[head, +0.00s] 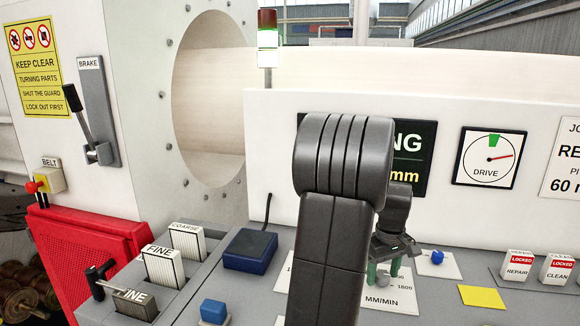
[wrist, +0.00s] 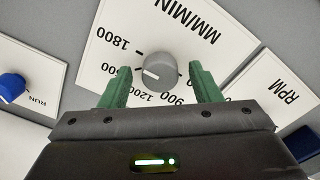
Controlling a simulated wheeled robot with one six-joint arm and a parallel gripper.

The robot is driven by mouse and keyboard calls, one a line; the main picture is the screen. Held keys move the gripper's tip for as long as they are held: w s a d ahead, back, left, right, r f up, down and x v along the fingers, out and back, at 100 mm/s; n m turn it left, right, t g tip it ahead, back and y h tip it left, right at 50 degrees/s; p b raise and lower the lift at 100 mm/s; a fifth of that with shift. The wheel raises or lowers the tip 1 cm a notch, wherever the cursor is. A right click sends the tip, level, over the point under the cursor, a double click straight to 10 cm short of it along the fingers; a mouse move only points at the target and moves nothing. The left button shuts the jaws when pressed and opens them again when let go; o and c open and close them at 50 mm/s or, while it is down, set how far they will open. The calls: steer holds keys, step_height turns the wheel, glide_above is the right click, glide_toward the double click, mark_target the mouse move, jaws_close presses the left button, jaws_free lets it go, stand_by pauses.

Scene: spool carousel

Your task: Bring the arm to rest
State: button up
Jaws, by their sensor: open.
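My gripper (head: 384,275) is at the sloping control panel, low over the MM/MIN dial plate, partly hidden behind my dark arm in the head view. In the wrist view my gripper (wrist: 160,90) has its two green fingers apart, one on each side of the grey MM/MIN knob (wrist: 159,69). There is a gap between each finger and the knob. The knob's white mark points left in the wrist view, by the dial's numbers, some of which the fingers hide. My arm rises from the bottom middle of the head view and bends toward the panel.
A blue RUN knob (head: 437,257) is to the right of my gripper, and a yellow note (head: 482,296) lies nearer. A dark blue box (head: 250,250) and a blue button (head: 213,311) are left of my arm. The white wall (head: 270,140) rises behind.

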steer(key=shift+n, duration=0.8)
step_height(320, 180, up, 13)
steer(key=shift+r, duration=0.2)
